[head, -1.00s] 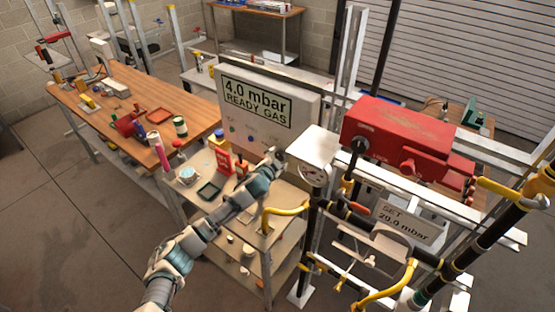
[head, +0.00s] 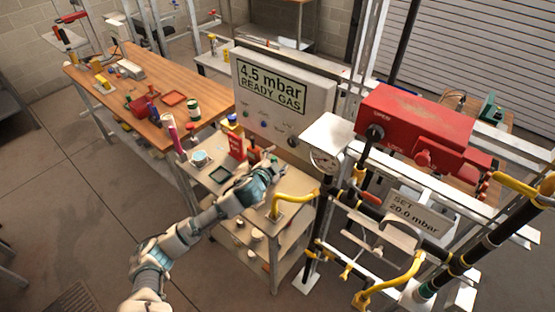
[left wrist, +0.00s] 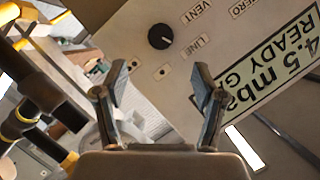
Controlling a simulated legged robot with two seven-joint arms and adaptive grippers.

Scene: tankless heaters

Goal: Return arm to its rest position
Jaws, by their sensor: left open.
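My left arm reaches in from the lower left of the head view. Its gripper (head: 273,168) is open and empty, over the right part of the small bench, in front of and below the grey gauge panel (head: 318,98). In the left wrist view the open fingers (left wrist: 155,92) stand apart with nothing between them. Beyond them are the panel's black knob (left wrist: 160,37) and the labels VENT, LINE and ZERO. The panel's display (head: 271,86) reads "4.5 mbar READY GAS". My right gripper is not in view.
The small bench (head: 205,178) holds a red container (head: 236,146), a dark tray (head: 220,175) and a cup. Yellow-handled pipework (head: 296,197) and a red unit (head: 415,125) stand to the right. Open floor (head: 75,205) lies at the left.

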